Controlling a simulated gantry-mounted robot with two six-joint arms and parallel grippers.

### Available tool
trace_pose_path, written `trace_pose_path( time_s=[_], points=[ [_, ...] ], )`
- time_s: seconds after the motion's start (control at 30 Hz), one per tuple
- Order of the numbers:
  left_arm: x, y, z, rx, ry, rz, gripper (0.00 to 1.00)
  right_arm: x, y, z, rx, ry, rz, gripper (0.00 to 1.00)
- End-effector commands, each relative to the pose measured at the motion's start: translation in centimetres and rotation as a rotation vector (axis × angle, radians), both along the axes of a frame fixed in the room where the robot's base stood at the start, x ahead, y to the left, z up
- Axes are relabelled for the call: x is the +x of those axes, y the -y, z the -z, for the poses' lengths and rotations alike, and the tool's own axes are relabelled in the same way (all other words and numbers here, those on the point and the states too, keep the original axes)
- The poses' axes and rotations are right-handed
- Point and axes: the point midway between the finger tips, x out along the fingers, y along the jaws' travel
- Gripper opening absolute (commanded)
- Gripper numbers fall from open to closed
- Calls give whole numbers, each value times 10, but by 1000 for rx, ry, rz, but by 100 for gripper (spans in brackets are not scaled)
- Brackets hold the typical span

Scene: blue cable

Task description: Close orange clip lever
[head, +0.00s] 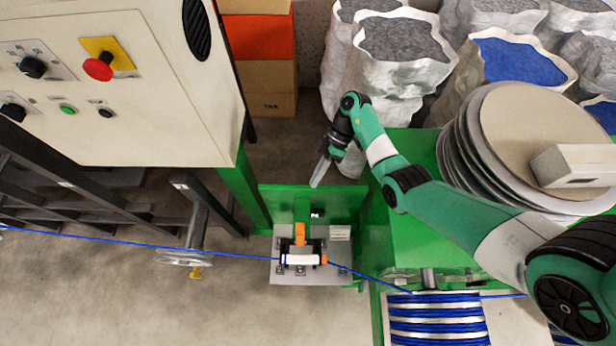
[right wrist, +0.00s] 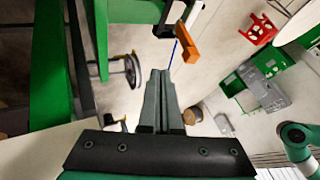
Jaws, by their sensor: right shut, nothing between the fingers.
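The orange clip lever (head: 299,234) stands out from the clip on a light metal plate (head: 342,268), pointing toward the green frame. In the right wrist view the orange lever (right wrist: 187,52) shows beyond my fingertips, a little to the right. The blue cable (head: 130,246) runs from the left into the clip, past its white bar (head: 303,260), and out to the right. My right gripper (head: 317,184) is shut and empty, above and apart from the lever; its closed fingers (right wrist: 158,75) fill the centre of the wrist view. My left gripper is not in view.
A green frame (head: 345,200) stands just behind the clip. A spool of blue cable (head: 437,322) lies at the lower right, a wheel (head: 185,257) at the left. A control cabinet (head: 150,110) fills the upper left. Open floor lies in front of the clip.

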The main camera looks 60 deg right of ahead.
Motion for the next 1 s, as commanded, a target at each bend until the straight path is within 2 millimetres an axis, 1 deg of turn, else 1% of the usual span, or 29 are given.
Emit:
trace_pose_path(
  time_s=[0.1,0.17,0.4,0.47,0.5,0.6,0.73,1.0],
  points=[
    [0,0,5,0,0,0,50,1,-12,16,1,-3,-2,0],
    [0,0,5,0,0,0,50,2,-20,24,2,-3,-3,0],
    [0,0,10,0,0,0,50,7,-54,66,2,-3,-4,0],
    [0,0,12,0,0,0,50,8,-61,75,2,-2,-4,0],
    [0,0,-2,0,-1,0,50,3,-68,65,1,-1,-4,0],
    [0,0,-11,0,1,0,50,-5,-81,63,0,-1,-3,0],
    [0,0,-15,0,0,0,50,-11,-90,63,-1,-1,-2,0],
    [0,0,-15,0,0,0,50,-12,-93,64,-1,0,-1,0]
  ],
)
